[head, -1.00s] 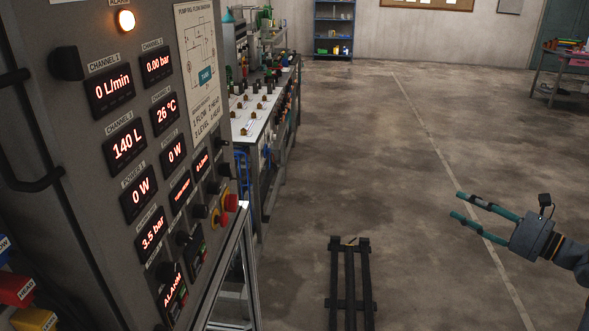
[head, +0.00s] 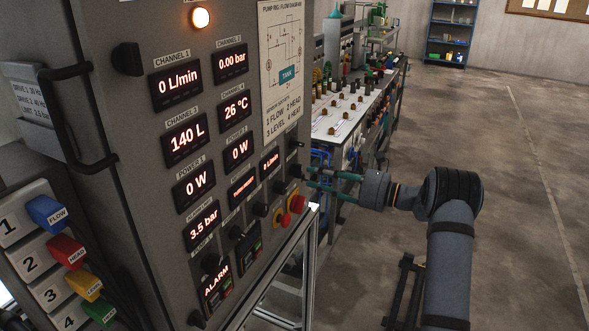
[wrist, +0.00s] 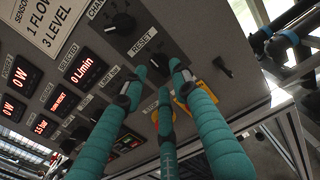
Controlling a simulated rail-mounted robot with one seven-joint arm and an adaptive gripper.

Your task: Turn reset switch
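The reset switch (wrist: 158,66) is a dark round knob under the printed label RESET (wrist: 142,41) on the grey control panel (head: 110,110). In the head view I cannot make it out clearly, as it is small and near my fingertips. My gripper (head: 309,179) points left at the panel's right edge, its teal fingers apart. In the wrist view my gripper (wrist: 158,72) has its fingertips around the knob, with two tips on either side and the third below. I see no clear grip; whether a tip touches the knob I cannot tell.
An orange alarm lamp (head: 201,18) is lit, and a lower display (head: 216,287) reads ALARM. Another knob (wrist: 121,24) sits above the switch and a toggle (wrist: 222,67) to its right. A red emergency button (head: 298,204) is close below my fingers. A workbench (head: 335,130) stands behind.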

